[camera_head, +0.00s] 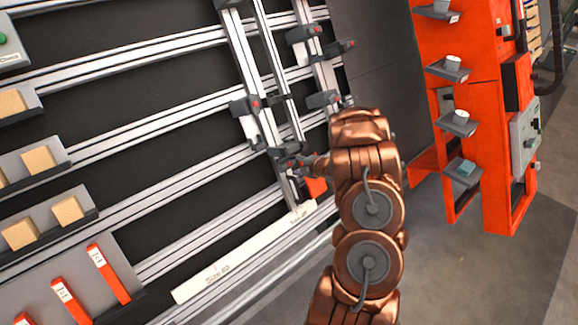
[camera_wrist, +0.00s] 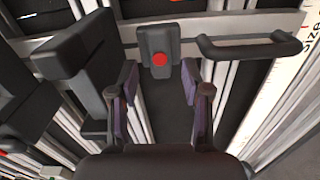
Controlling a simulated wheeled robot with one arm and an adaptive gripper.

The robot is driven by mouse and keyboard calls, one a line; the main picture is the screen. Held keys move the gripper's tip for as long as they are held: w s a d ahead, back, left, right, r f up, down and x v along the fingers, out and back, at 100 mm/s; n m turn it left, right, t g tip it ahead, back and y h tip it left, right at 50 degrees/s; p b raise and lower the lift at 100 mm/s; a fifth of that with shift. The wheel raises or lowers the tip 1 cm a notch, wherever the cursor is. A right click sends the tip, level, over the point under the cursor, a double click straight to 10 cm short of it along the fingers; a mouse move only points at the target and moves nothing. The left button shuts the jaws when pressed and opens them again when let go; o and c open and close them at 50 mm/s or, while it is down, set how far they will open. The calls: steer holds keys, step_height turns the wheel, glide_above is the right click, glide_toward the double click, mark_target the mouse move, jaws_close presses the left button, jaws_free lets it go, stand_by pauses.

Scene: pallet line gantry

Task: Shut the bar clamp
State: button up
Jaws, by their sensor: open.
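The bar clamp assembly has upright metal bars (camera_head: 262,60) carrying dark sliding blocks, several with red knobs. One dark block (camera_head: 245,106) sits partway up a bar. A lower block (camera_head: 287,152) is close to my gripper (camera_head: 316,163), at the end of my copper arm. In the wrist view my gripper (camera_wrist: 160,82) is open, its purple-padded fingers apart. A dark plate with a red knob (camera_wrist: 160,58) shows beyond and between the fingertips, with no contact visible. A larger dark jaw block (camera_wrist: 75,60) stands left of the left finger. I cannot tell which block the task means.
A dark handle (camera_wrist: 255,45) projects close to the right finger. Wooden blocks (camera_head: 38,160) and red-orange pieces (camera_head: 108,273) sit on left holders. An orange stand (camera_head: 465,100) with small shelves is at right; grey floor lies before it.

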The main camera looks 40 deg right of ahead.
steer(key=shift+b+v, duration=0.4)
steer(key=shift+v, duration=2.45)
